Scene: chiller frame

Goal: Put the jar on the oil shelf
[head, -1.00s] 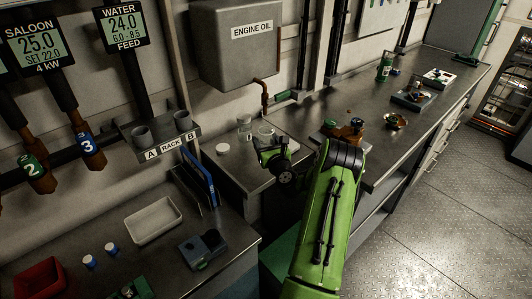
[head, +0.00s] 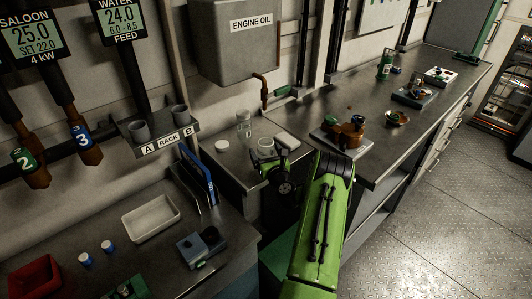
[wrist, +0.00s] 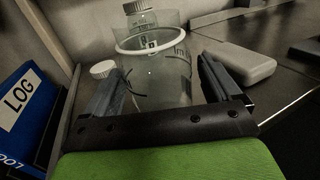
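The clear open jar (wrist: 155,78) with a white rim stands upright between the fingers of my gripper (wrist: 160,85) in the wrist view. The fingers lie along both its sides and appear shut on it. In the head view the jar (head: 266,147) shows at the end of my gripper (head: 272,158), over the small steel counter (head: 232,165) below the engine oil tank (head: 235,45). Whether its base touches the counter is hidden. No shelf is labelled as the oil shelf.
A capped clear bottle (head: 244,123) and a white lid (head: 222,146) are behind and left of the jar. A pale box (head: 287,140) is at its right. A blue binder (wrist: 28,112) stands at the left. The long bench holds several small items.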

